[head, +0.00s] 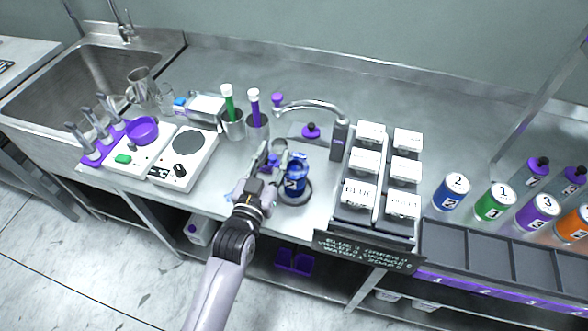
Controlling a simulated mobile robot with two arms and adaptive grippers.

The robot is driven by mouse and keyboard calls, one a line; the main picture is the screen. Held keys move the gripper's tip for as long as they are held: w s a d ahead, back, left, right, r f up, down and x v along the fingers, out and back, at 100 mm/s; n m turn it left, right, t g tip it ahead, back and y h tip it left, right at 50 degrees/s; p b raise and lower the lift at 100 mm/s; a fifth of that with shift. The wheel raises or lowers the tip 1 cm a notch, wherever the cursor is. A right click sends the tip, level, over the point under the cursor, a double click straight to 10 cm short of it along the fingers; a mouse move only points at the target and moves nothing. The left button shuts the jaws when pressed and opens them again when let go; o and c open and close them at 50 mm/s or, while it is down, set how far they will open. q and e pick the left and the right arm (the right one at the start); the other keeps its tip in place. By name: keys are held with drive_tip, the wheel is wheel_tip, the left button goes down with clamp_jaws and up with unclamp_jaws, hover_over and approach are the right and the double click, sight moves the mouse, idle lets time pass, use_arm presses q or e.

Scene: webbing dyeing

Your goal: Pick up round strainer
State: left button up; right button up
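My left gripper (268,162) reaches in over the front of the steel counter, just left of a blue container (295,183) that stands on a dark round base. Its fingers are small and partly merge with the things around them, so I cannot tell whether they are open or hold anything. A small round greyish item (279,145) shows just beyond the fingers; I cannot tell whether it is the round strainer. A purple round bowl-like item (142,129) sits at the left by the white devices. My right gripper is not in view.
A curved metal tap (312,105) and two metal cups (233,126) with green and purple-handled tools stand behind the gripper. Labelled white boxes (362,161) fill racks to the right. A sink (85,75) is at the far left.

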use_arm(q)
clamp_jaws()
idle(0.5)
